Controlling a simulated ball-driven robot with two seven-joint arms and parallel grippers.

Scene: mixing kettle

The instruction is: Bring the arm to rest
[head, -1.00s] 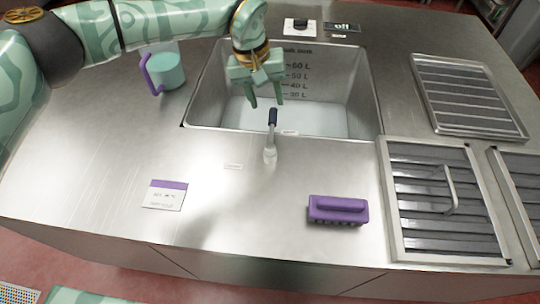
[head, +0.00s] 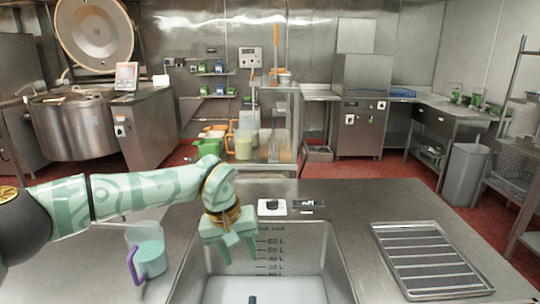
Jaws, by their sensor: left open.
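My left gripper (head: 238,251) is open and empty, pointing down above the steel sink basin (head: 345,280) with litre marks on its back wall. My left arm (head: 130,193) reaches in from the left, stretched over the counter. The tip of a dark-handled tap lever (head: 252,299) just shows at the bottom edge. My right gripper is not in view.
A clear jug with a purple handle (head: 132,266) stands on the counter left of the basin. A slatted tray (head: 430,262) lies to the right. A control knob plate (head: 272,206) sits behind the basin. A large kettle (head: 72,125) stands at the back left.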

